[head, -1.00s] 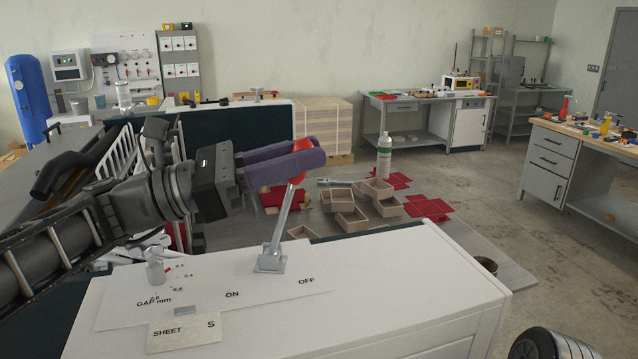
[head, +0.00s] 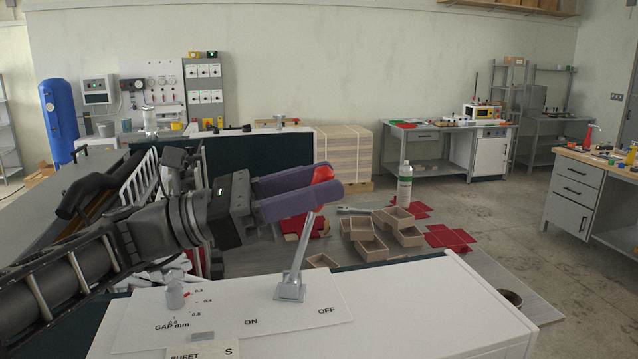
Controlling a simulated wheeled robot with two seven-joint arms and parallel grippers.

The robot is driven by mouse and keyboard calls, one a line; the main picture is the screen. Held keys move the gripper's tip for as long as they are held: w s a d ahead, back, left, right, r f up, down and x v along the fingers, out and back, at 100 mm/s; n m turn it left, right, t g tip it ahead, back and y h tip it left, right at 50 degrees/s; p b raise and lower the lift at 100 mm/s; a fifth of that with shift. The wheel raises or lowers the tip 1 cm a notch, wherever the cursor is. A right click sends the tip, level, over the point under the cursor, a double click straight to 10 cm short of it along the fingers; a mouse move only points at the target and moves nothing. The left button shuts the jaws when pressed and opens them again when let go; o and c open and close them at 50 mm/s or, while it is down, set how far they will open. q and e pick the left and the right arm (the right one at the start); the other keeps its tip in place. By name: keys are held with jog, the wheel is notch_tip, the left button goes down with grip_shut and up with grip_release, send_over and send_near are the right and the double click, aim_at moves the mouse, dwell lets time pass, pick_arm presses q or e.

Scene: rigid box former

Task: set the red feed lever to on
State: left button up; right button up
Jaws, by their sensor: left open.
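The red feed lever is a metal rod (head: 299,244) with a red knob (head: 323,173), rising from a square metal base (head: 290,288) on the white machine top. The rod leans to the right, toward the side of the OFF label (head: 326,311); the ON label (head: 251,321) is left of it. My left gripper (head: 321,186) has its two purple-grey fingers around the knob, one on each side, with the jaws open. The fingers partly hide the knob, and I cannot tell whether they touch it. My right gripper is not in view.
A small gap dial (head: 176,292) stands left of the lever. Behind the machine, wooden boxes (head: 370,248), red sheets (head: 448,238) and a white bottle (head: 404,184) stand on a low grey surface. The white top right of the lever is clear.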

pick_arm(q)
jog(key=b+v, duration=0.4)
jog(key=v, duration=0.3)
jog(key=shift+a, duration=0.15)
